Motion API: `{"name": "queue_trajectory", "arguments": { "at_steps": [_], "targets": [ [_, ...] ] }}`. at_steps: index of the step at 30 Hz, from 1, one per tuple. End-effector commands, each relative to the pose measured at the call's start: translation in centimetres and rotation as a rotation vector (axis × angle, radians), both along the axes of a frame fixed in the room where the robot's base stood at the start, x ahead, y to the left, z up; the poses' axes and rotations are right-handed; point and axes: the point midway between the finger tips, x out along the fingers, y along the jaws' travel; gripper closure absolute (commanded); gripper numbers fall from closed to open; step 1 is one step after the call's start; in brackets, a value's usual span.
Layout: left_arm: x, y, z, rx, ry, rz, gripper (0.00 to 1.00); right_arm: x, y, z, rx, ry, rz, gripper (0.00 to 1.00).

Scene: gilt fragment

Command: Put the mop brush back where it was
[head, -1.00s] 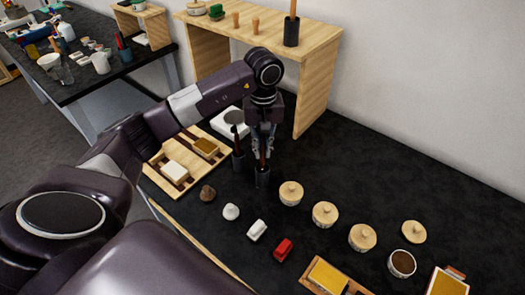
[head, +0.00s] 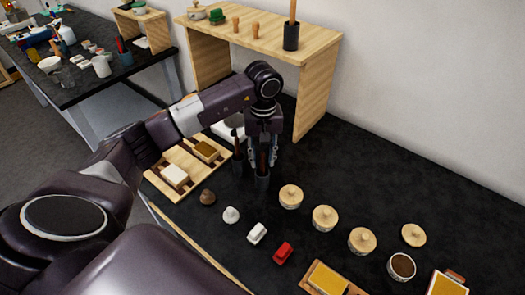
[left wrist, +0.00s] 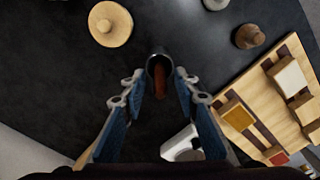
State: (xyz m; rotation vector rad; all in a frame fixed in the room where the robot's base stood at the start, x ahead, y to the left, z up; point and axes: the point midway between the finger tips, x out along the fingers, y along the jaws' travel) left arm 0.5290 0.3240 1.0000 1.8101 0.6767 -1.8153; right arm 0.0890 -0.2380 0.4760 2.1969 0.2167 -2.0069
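My left gripper (head: 262,160) points down over a small dark cup (head: 262,182) on the black counter. The fingers of the left gripper (left wrist: 160,90) are apart, with a clear gap beside the stick. Whether one finger touches the stick I cannot tell. My right gripper is not in view.
A wooden tray (head: 165,192) lies further left, lidded jars (head: 290,196) to the right. A wooden shelf (head: 314,103) stands behind. The counter at the back right is clear.

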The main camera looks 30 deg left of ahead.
Motion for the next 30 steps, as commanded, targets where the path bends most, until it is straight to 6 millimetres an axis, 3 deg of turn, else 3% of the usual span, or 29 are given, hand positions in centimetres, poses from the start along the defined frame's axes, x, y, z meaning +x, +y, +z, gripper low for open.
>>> {"name": "queue_trajectory", "arguments": {
  "at_steps": [1, 5, 12, 18, 30],
  "targets": [
    [0.0, 0.0, 0.4, -0.001, 0.001, 0.000, 0.71, 0.0, 0.0, 0.5, 0.001, 0.000, 0.000, 0.60],
    [0.2, 0.0, 1.8, 0.000, -0.006, -0.001, 0.71, 0.0, 0.1, -0.9, 0.001, -0.001, 0.000, 0.60],
    [0.2, 0.0, 7.1, 0.000, -0.008, 0.000, 0.71, 0.0, 0.5, -3.0, 0.005, -0.001, 0.000, 0.60],
    [0.1, 0.0, 10.8, 0.002, -0.004, 0.001, 0.71, 0.0, 0.6, -3.2, 0.006, -0.001, 0.001, 0.60],
    [0.1, -0.1, 12.2, 0.000, 0.000, 0.000, 0.71, 0.0, 0.5, -3.2, 0.006, -0.001, 0.001, 0.60]
  ]
}}
